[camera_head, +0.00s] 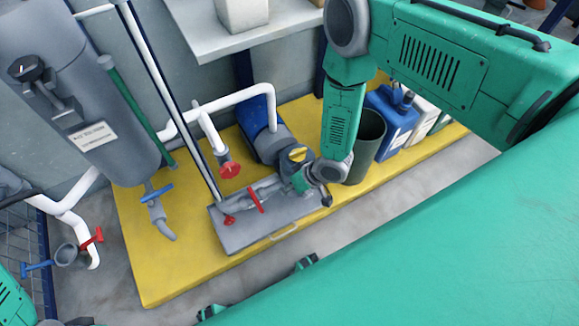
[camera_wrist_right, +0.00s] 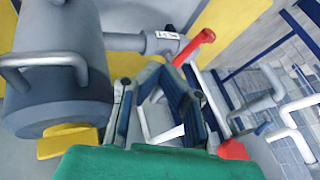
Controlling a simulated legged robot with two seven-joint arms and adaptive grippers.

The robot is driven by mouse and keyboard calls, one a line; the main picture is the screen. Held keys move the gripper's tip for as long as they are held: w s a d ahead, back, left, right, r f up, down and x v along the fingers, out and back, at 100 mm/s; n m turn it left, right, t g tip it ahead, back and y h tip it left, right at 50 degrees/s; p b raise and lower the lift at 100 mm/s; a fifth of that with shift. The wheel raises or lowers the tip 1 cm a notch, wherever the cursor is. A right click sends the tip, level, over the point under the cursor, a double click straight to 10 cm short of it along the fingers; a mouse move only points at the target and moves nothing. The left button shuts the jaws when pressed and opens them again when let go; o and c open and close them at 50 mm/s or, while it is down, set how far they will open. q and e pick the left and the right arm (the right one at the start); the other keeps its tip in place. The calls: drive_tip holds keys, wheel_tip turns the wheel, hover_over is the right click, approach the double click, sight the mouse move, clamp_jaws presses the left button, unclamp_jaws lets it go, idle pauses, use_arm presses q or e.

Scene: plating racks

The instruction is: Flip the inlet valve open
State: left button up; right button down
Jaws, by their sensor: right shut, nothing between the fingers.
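A red lever (camera_head: 255,199) sits on the grey pipe in front of the pump (camera_head: 268,138); I cannot read a label naming it as the inlet valve. In the right wrist view a red lever (camera_wrist_right: 195,47) stands on the grey pipe, just beyond and right of my fingertips. My right gripper (camera_head: 298,182) is low beside the pump, to the right of the lever. In the wrist view the right gripper (camera_wrist_right: 165,72) is shut and empty, and I see no clear contact with the lever. My left gripper is not visible.
Red handles also show on the white pipe (camera_head: 229,169) and at the base plate's left end (camera_head: 229,219). A blue-handled valve (camera_head: 156,193) hangs under the grey tank (camera_head: 85,90). A dark green bin (camera_head: 368,135) and blue canister (camera_head: 392,120) stand right of my forearm.

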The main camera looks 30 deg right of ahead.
sight(255, 200)
drive_tip(key=w+a+f+b, duration=0.1)
drive_tip(key=a+f+b, duration=0.2)
drive_tip(key=a+f, duration=0.2)
drive_tip(key=shift+w+a, duration=0.2)
drive_tip(key=shift+a, duration=0.35)
